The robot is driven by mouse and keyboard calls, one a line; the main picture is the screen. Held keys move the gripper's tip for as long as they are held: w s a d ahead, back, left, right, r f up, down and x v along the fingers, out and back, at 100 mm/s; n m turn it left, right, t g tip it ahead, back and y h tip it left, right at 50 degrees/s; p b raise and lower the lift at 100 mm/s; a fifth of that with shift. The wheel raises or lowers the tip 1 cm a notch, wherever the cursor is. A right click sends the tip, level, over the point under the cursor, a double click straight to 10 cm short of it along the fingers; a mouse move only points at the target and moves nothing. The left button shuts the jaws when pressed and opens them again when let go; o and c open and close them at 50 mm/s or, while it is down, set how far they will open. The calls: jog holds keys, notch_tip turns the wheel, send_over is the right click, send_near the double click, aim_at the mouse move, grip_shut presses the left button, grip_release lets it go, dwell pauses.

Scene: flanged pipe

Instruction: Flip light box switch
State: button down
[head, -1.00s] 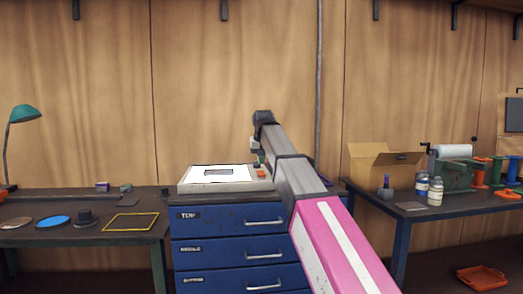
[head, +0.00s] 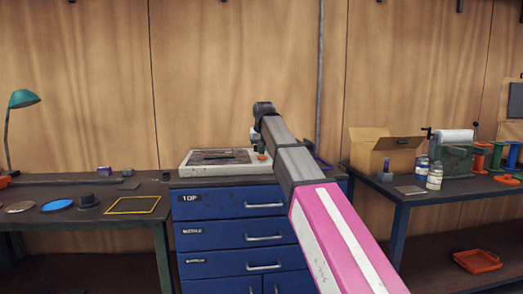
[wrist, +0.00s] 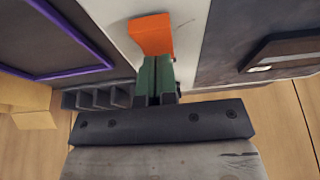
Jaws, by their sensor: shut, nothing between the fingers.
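The light box (head: 187,168) lies on top of the blue drawer cabinet. It has a pale casing, and its panel is dark grey. A small dark flat item lies on the panel. The orange switch (head: 262,157) is at the right end of the box. In the wrist view the orange switch (wrist: 151,34) stands right at the green fingertips of my gripper (wrist: 157,66). The fingers are closed together with nothing between them. I cannot tell whether they touch the switch. In the head view my arm largely hides the gripper.
The blue drawer cabinet (head: 230,230) stands between two dark workbenches. The left bench holds a yellow frame (head: 132,205) and a blue disc (head: 57,204). The right bench holds a cardboard box (head: 370,150) and white bottles (head: 434,178). A purple frame (wrist: 105,60) lies beside the light box.

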jog(key=shift+s+d+f, duration=0.1)
jog(key=shift+s+f, duration=0.1)
jog(key=shift+f, duration=0.15)
jog(key=shift+s+d, duration=0.15)
jog(key=shift+s, duration=0.6)
jog(key=shift+r, duration=0.15)
jog(key=v, duration=1.1)
jog(key=shift+w, duration=0.25)
